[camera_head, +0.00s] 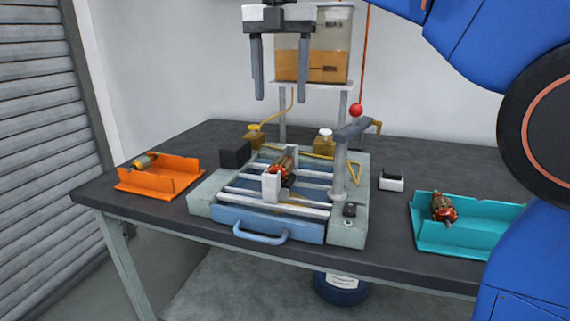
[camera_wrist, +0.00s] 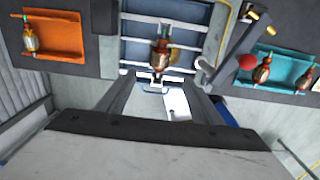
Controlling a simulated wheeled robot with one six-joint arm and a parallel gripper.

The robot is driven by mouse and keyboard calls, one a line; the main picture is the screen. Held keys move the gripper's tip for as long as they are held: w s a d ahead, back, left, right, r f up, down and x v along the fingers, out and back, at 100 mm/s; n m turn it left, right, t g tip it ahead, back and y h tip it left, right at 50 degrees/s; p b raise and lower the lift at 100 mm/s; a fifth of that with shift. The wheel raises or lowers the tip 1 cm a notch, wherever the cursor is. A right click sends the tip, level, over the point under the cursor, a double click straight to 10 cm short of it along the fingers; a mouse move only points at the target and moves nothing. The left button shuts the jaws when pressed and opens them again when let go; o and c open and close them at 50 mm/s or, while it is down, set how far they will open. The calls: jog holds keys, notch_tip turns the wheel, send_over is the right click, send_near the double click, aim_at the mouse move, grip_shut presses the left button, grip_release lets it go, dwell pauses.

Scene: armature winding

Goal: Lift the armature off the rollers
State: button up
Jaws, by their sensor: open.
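A copper-wound armature (camera_head: 282,170) lies on the rollers (camera_head: 275,199) of the grey winding machine, between two white blocks. It also shows in the wrist view (camera_wrist: 161,57), beyond my fingertips. My gripper (camera_head: 259,98) is open and empty, well above the machine in the head view. Its two grey fingers point down and stand apart. In the wrist view the fingers (camera_wrist: 160,85) reach toward the armature without touching it. Part of the armature is hidden by the front white block (camera_head: 271,187).
An orange tray (camera_head: 160,180) with one armature stands left. A teal tray (camera_head: 470,240) stands right, with armatures in it. A post with a red-knobbed lever (camera_head: 356,110) rises at the machine's right. A tank (camera_head: 330,55) stands behind. The dark tabletop (camera_head: 130,205) has free room between.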

aim_at(281, 159)
notch_tip(281, 159, down, 17)
jog(key=shift+r, duration=0.1)
dwell(0.7)
grip_shut()
